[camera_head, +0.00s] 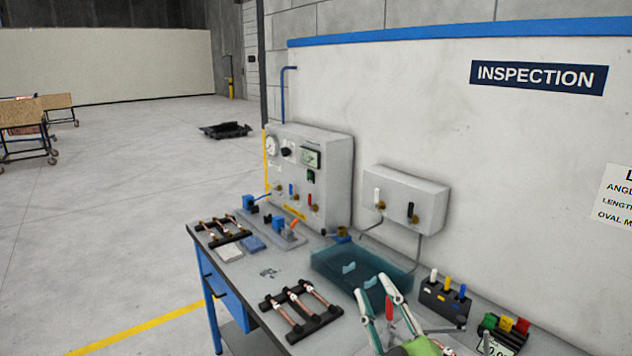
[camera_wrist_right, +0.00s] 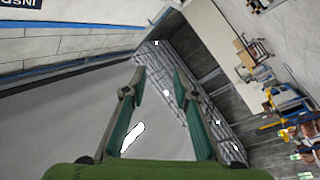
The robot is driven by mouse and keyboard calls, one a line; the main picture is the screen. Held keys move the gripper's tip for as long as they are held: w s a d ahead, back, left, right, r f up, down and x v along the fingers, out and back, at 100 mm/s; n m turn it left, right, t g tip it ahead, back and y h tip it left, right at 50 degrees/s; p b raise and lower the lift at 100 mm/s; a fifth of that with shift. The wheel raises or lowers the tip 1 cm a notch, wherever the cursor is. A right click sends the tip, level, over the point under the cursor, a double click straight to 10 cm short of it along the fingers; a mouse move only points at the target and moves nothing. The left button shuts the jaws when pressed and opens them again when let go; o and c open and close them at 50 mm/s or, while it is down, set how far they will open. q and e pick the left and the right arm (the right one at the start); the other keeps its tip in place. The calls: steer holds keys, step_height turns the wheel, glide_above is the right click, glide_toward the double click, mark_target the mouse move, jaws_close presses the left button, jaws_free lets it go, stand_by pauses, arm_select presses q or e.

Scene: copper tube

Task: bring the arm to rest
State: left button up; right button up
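My right gripper (camera_head: 375,290) reaches up from the bottom of the head view, over the front right part of the workbench (camera_head: 280,262). Its two pale fingers are spread apart with nothing between them. In the right wrist view the gripper (camera_wrist_right: 158,78) also shows open and empty, with teal pads facing each other. Beyond them that view shows wall and room in a tilted picture. My left gripper is in neither view. Copper tubes lie on a black rack (camera_head: 300,308) left of the right gripper, and on another black rack (camera_head: 220,230) at the bench's far left.
A teal translucent tray (camera_head: 330,262) lies just behind the right gripper. A grey gauge panel (camera_head: 325,165) and a smaller box (camera_head: 405,200) stand at the back. A dark holder with coloured handles (camera_head: 443,300) is at the right. Floor left of the bench is open.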

steer(key=s+d+f+m+g+h, duration=0.1)
steer(key=s+d+f+m+g, duration=0.2)
steer(key=f, duration=0.4)
steer(key=s+d+f+m+g+h, duration=0.1)
steer(key=s+d+f+g+h, duration=0.2)
steer(key=f, duration=0.5)
steer(key=s+d+f+m+g, duration=0.2)
steer(key=s+d+f+g, duration=0.1)
steer(key=s+f, duration=0.3)
steer(key=s+f+m+g, duration=0.1)
steer(key=s+f+g, duration=0.3)
steer(key=s+f, duration=0.3)
steer(key=s+f+m+g, duration=0.1)
steer(key=s+f+g, duration=0.25)
steer(key=s, duration=0.55)
steer(key=s+f+g+b, duration=0.1)
steer(key=s+f+b, duration=0.15)
steer(key=f, duration=1.35)
steer(key=s+f+b, duration=0.1)
steer(key=f+b, duration=0.2)
steer(key=f, duration=1.4)
steer(key=s+d+f+b, duration=0.2)
steer(key=s+f, duration=0.6)
steer(key=f, duration=0.2)
steer(key=s+d+f+g+b, duration=0.1)
steer(key=s+d+f+b, duration=0.1)
steer(key=s+f, duration=0.6)
step_height(320, 180, down, 2)
steer(key=shift+s+f, duration=0.2)
steer(key=shift+s, duration=0.1)
